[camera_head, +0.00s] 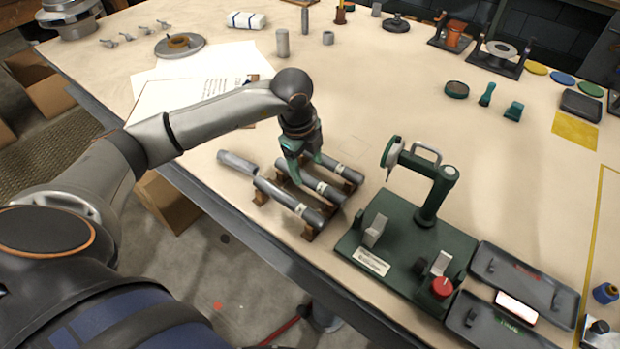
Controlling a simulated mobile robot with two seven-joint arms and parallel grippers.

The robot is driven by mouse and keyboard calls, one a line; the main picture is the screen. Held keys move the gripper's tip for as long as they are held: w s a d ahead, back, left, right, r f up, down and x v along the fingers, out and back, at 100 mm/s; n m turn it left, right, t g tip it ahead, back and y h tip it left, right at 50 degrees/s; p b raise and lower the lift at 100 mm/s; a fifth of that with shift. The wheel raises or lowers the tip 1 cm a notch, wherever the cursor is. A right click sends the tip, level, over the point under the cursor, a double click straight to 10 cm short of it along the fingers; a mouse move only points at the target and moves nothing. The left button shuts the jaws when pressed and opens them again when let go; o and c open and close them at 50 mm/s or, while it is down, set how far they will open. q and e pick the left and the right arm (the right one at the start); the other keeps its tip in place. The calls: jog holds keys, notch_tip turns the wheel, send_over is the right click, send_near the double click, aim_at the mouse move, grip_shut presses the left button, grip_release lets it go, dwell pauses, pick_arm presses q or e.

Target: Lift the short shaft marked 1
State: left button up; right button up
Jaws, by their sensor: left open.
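Several grey metal shafts lie side by side in a brown wooden rack near the table's front edge: a front one (285,198), a middle one (322,188) and a back one (345,171). They carry small pale labels, too small to read, so I cannot tell which is marked 1. A thicker grey cylindrical piece (238,163) extends at the front shaft's left end. My left gripper (304,170) is open, its green fingers pointing down over the middle of the rack, close to the middle shaft. It hides part of the shafts. My right gripper is not in view.
A green fixture (375,230) with an upright arm and red knob stands right of the rack. Papers (200,85) lie behind my left arm. Upright metal cylinders (282,43) stand farther back. The table's middle is clear.

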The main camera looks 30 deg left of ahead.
aim_at(310, 177)
pick_arm(q)
jog(key=shift+w+f+p, duration=0.1)
jog(key=shift+w+f, duration=0.15)
jog(key=shift+f, duration=0.7)
jog(key=shift+w+f+p, duration=0.15)
jog(key=shift+w+f, duration=0.05)
jog(key=shift+f, duration=0.8)
jog(key=shift+w+f+p, duration=0.1)
jog(key=shift+w+f, duration=0.15)
jog(key=shift+f, duration=0.7)
grip_shut()
jog(key=shift+w+a+r, duration=0.1)
jog(key=shift+r, duration=0.05)
